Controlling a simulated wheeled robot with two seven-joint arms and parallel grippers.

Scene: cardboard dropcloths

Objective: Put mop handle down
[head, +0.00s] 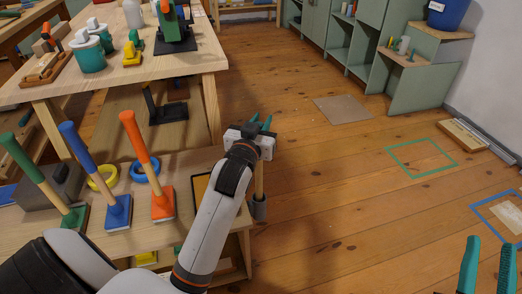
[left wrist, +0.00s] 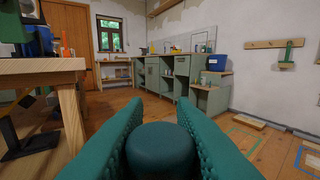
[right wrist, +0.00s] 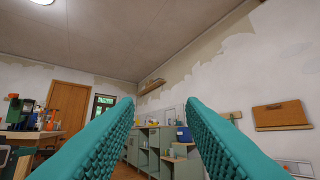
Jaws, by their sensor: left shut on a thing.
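The mop handle is a pale wooden pole (head: 259,180) below my left gripper, by the right end of the low bench. Its lower part meets a dark grey cylindrical piece (head: 260,208); I cannot tell whether that piece rests on anything. My left gripper (head: 264,124) is shut on the handle. In the left wrist view, a round teal end (left wrist: 160,148) sits between the two teal fingers. My arm hides part of the bench beside it. My right gripper (head: 487,266) is open and empty at the lower right, and its fingers stand wide apart in the right wrist view (right wrist: 165,135).
The low bench (head: 100,232) holds several coloured handled tools. A wooden workbench (head: 190,62) stands behind it. Green (head: 400,165) and blue (head: 476,207) outlines and a cardboard sheet (head: 342,108) lie on the floor. Grey-green cabinets (head: 375,45) line the wall. The middle floor is clear.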

